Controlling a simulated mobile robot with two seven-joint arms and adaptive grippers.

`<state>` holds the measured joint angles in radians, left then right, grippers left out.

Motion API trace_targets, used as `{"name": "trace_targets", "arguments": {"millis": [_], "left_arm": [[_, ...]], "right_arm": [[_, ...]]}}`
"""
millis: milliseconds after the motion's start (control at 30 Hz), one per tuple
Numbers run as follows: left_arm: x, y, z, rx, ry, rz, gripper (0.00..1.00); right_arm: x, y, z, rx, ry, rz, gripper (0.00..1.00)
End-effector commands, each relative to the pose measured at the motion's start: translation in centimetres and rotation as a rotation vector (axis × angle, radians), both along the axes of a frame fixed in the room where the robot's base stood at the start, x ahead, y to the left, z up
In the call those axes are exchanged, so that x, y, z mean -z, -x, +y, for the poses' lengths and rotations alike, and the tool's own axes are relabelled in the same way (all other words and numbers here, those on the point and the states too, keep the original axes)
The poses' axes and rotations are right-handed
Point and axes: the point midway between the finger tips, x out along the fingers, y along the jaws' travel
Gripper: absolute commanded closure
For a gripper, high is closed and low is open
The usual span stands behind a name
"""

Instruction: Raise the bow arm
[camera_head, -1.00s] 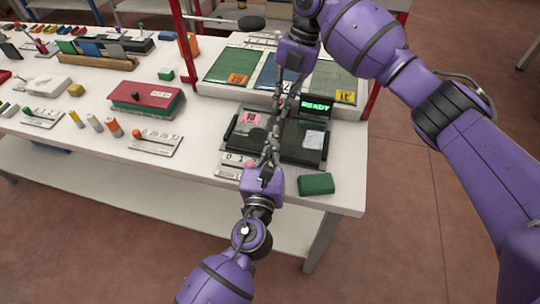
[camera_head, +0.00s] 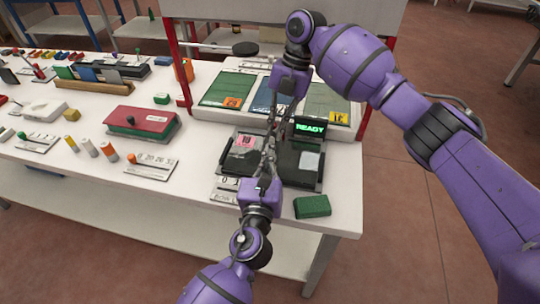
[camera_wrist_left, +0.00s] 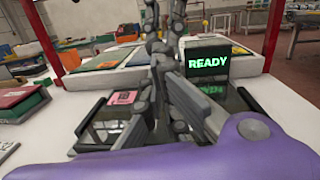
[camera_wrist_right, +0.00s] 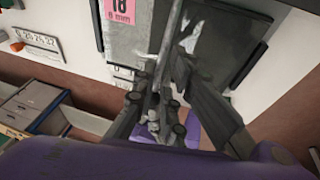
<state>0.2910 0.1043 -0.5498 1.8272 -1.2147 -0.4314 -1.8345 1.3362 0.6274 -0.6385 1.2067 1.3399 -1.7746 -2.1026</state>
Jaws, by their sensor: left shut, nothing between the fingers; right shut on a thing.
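The device with the green READY display (camera_head: 310,127) sits near the table's right end. Its dark bed carries a pink label (camera_head: 244,141). My right gripper (camera_head: 271,126) reaches down over it, shut on a thin grey bar (camera_wrist_right: 172,45), seen between its fingers in the right wrist view. I cannot tell for certain whether this bar is the bow arm; the fingers hide much of it. My left gripper (camera_head: 268,156) comes up from the front, shut and empty, just below the right one. It is close to or touching the right fingers; the overlap hides which.
A green block (camera_head: 312,206) lies at the front right corner. Behind the device is a white tray with green and blue panels (camera_head: 226,88). A red-topped box (camera_head: 141,121) and a numbered plate (camera_head: 152,166) stand to the left. Red posts (camera_head: 178,65) rise behind.

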Motion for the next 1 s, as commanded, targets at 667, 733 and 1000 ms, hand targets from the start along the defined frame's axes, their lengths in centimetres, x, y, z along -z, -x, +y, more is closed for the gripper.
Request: {"name": "trace_targets", "arguments": {"millis": [667, 733, 1000], "left_arm": [[-0.1, -0.1, 0.1, -0.001, 0.001, -0.002, 1.0], [-0.1, -0.1, 0.1, -0.001, 0.001, -0.002, 1.0], [-0.1, -0.1, 0.0, -0.001, 0.001, -0.002, 1.0]], "right_arm": [[-1.2, -0.4, -0.2, 0.003, -0.003, -0.006, 0.67], [-2.3, -0.6, -0.5, 0.002, -0.002, -0.006, 0.67], [-6.2, -1.2, -1.5, 0.002, -0.002, -0.005, 0.67]]}}
